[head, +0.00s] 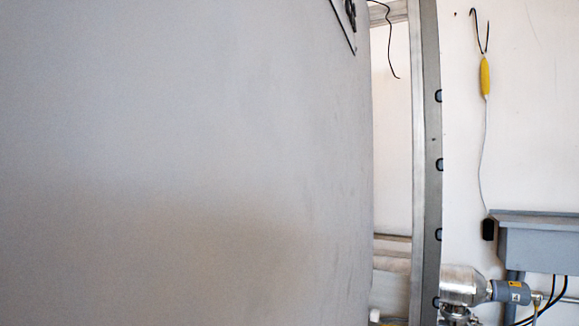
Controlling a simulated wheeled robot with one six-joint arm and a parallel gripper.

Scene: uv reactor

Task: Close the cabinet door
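A large pale grey panel (190,170), which looks like the cabinet door, fills the left and middle of the head view very close to the camera. Its right edge stands apart from a curved metal frame (427,170), and through the gap I see a light interior (393,150). The door looks open. Part of a dark marking (347,18) shows at its top right. No handle is visible. My gripper is not in the view.
A yellow-handled hook on a cord (485,76) hangs on the pale wall at right. A grey box or ledge (540,240) juts out below it. A metal fitting (462,285) with a blue-grey connector and dark cables (553,300) sits at the lower right.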

